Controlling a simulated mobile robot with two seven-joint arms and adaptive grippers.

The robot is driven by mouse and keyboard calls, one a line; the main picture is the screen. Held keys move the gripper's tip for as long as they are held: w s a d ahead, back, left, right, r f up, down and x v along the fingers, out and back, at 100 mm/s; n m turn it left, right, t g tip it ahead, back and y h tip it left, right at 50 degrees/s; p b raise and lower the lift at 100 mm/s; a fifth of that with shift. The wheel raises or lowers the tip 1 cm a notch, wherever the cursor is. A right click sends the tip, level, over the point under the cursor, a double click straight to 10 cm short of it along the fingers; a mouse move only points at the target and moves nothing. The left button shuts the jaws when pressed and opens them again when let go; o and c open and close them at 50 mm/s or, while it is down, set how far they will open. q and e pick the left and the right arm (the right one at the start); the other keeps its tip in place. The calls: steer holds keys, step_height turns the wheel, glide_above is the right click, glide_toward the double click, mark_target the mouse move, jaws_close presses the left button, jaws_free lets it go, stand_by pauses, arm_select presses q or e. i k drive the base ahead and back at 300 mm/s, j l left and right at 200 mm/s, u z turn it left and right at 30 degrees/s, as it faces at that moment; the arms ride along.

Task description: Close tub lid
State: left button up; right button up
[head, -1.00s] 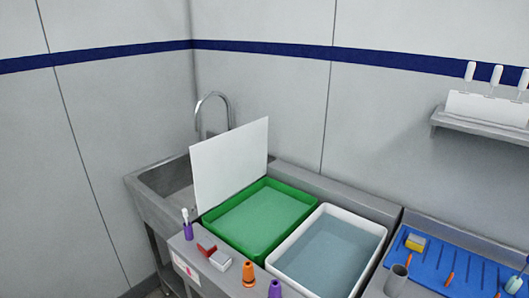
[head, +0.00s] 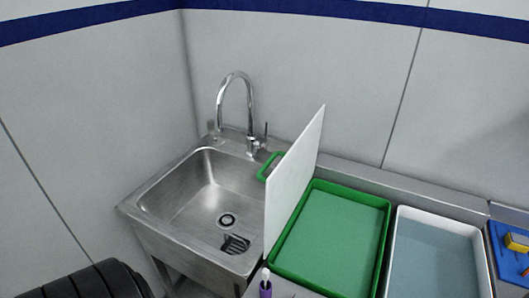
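A green tub (head: 334,240) with pale green contents stands on the counter right of the sink. Its white lid (head: 293,182) stands open and nearly upright along the tub's left side. A green handle (head: 269,166) shows at the lid's far left, on the sink side. Neither of my grippers is in view, and nothing is seen touching the lid.
A steel sink (head: 205,198) with a tall faucet (head: 236,100) lies left of the lid. A white tub (head: 437,254) of bluish liquid stands right of the green tub. A purple holder (head: 265,289) is at the front edge. A blue tray (head: 512,258) is far right.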

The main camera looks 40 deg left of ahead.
mark_target(285, 186)
steer(key=k+j, duration=0.1)
steer(key=j, duration=1.7)
steer(key=k, duration=0.05)
